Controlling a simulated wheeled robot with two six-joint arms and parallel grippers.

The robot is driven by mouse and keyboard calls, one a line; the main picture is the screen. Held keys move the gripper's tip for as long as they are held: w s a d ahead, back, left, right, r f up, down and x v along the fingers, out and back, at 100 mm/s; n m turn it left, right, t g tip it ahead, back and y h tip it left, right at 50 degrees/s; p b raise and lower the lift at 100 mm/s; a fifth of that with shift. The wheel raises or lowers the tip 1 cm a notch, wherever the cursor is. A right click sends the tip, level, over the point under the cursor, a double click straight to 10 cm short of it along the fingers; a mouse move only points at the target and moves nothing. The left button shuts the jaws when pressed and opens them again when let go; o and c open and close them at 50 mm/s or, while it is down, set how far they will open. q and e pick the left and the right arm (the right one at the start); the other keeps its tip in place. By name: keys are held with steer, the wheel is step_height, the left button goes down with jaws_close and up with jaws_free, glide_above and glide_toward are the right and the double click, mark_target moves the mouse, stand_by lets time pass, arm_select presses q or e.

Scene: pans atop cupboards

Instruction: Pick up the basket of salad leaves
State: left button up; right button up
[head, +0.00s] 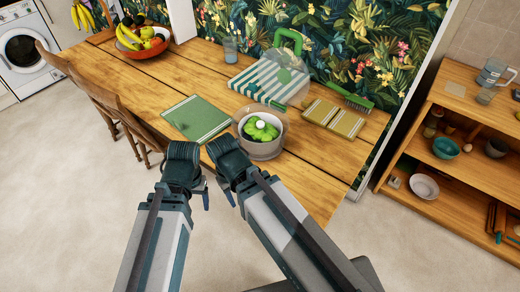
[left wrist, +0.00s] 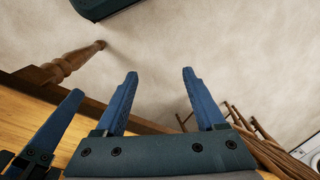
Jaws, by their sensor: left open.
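The basket of salad leaves (head: 262,148) is a pale round container near the front edge of the wooden table in the head view. Green leaves (head: 261,130) with a white round piece fill its top. My left gripper (head: 203,190) is in front of the table edge, left of and nearer than the basket, apart from it. In the left wrist view its two blue fingers (left wrist: 160,74) are spread with nothing between them. My right gripper (head: 229,192) is close beside it, below the basket in the picture; its jaws are not clear. The basket does not show in the left wrist view.
A fruit bowl (head: 143,48) stands far left. Chairs (head: 100,95) line the left side.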

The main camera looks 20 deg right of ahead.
arm_select(q)
steer(key=w+a+f+n+h+b, duration=0.1)
steer(key=w+a+f+b, duration=0.25)
steer(key=f, duration=0.25)
steer(key=m+t+h, duration=0.7)
steer(key=m+h, duration=0.3)
steer(key=h, duration=0.2)
glide_toward(259, 123)
steer(key=b+x, duration=0.3)
steer(key=x, duration=0.1)
steer(key=shift+w+f, duration=0.2)
steer(key=shift+w+d+f+b, duration=0.1)
steer(key=shift+w+d+b, duration=0.15)
steer(key=shift+d, duration=0.25)
arm_select(e)
step_height(259, 123, down, 9)
steer(key=shift+r, duration=0.15)
arm_select(q)
steer(key=b+x, duration=0.1)
steer(key=x, duration=0.1)
steer(key=b+x, duration=0.1)
steer(key=x, duration=0.1)
steer(key=shift+s+d+f, duration=0.1)
steer(key=shift+d+f, duration=0.15)
steer(key=shift+d, duration=0.35)
jaws_close()
arm_select(e)
steer(key=shift+f, duration=0.95)
